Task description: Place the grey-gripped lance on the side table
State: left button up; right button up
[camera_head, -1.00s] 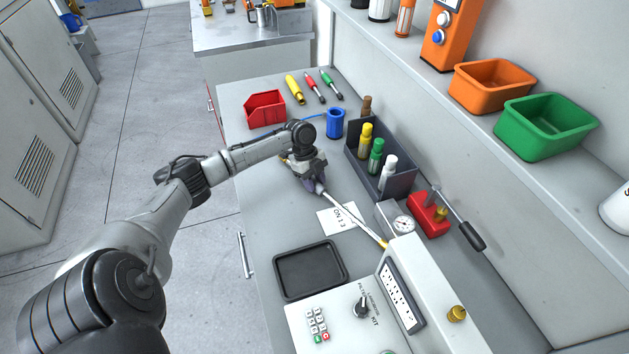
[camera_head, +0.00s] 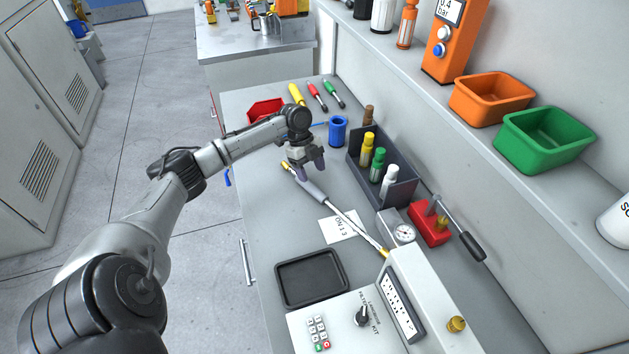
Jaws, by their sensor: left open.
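The grey-gripped lance (camera_head: 311,189) lies diagonally on the grey workbench (camera_head: 265,215). Its grey grip is at the far left end and its thin metal rod runs down to the right, over a white label card, to a yellowish tip beside the white control box. My left gripper (camera_head: 311,170) is open and empty just above and beyond the grip, its fingers pointing down. It appears apart from the lance. My right gripper is not in view. A second table (camera_head: 255,45) stands beyond the workbench; I cannot tell which surface is the side table.
A black tray (camera_head: 311,277) and the control box (camera_head: 360,325) are at the near end. A dark rack (camera_head: 400,190) of coloured bottles, a blue cup (camera_head: 338,130) and a red bin (camera_head: 265,108) stand around the arm. A wall shelf overhangs the right side.

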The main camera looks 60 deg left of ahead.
pick_arm(q)
jog(key=shift+v, duration=2.45)
